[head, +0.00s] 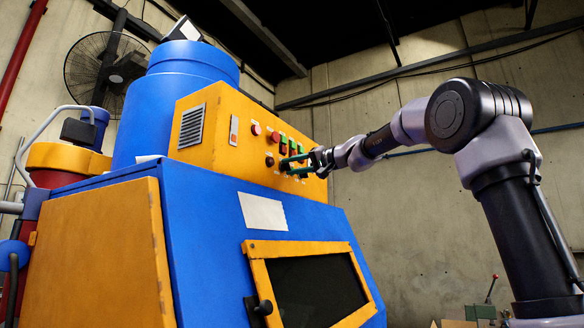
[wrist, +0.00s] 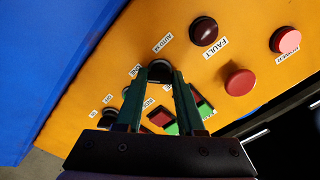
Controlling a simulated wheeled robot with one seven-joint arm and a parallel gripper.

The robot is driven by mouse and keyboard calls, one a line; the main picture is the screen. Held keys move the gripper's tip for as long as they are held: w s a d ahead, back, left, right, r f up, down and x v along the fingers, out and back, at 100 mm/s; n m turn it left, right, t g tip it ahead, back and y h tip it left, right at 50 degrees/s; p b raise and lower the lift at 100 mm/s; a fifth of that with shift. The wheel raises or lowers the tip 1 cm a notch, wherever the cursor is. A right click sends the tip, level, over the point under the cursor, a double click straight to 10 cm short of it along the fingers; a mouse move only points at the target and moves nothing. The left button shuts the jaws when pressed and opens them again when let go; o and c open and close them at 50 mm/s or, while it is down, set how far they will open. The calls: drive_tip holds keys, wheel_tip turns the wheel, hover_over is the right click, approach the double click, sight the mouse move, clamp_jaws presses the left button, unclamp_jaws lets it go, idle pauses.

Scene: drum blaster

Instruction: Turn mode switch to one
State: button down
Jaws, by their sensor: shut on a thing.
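The mode switch is a black round knob (wrist: 160,71) on the yellow control panel (wrist: 112,72). In the wrist view it sits between the tips of my gripper (wrist: 160,82), whose two green fingers are shut on it from either side. A white label reading AUTO stands above the knob, and a small label that looks like ONE is at its left. The knob's pointer is not clear, so I cannot tell its setting. In the head view my gripper (head: 290,163) is at the panel's face, and its fingers hide the knob.
A dark FAULT lamp (wrist: 203,31), a pink POWER lamp (wrist: 285,40) and a red button (wrist: 240,82) are near the knob. Red and green buttons lie partly behind my fingers. The blue machine cabinet (head: 190,215) is below the panel. Open room is right of the machine.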

drive_tip(key=shift+f, duration=0.1)
idle(0.3)
drive_tip(key=c, duration=0.5)
unclamp_jaws()
drive_tip(key=v, duration=1.1)
drive_tip(key=s+d+f+m+g+h, duration=0.1)
drive_tip(key=s+d+f+h, duration=0.3)
drive_tip(key=s+f, duration=0.5)
drive_tip(key=s+d+f+m+g+h, duration=0.1)
drive_tip(key=s+d+f+h, duration=0.3)
drive_tip(key=s+f, duration=0.5)
drive_tip(key=s+d+f+m+h, duration=0.3)
drive_tip(key=s+f, duration=0.6)
drive_tip(key=f, duration=0.9)
drive_tip(key=shift+s+d+f+m+g+h, duration=0.1)
drive_tip(key=shift+d+m+g+h, duration=0.1)
drive_tip(key=shift+d+h, duration=0.35)
drive_tip(key=shift+s+d+f+m+g+h, duration=0.1)
drive_tip(key=shift+s+d+g+h, duration=0.1)
drive_tip(key=shift+d+h, duration=0.3)
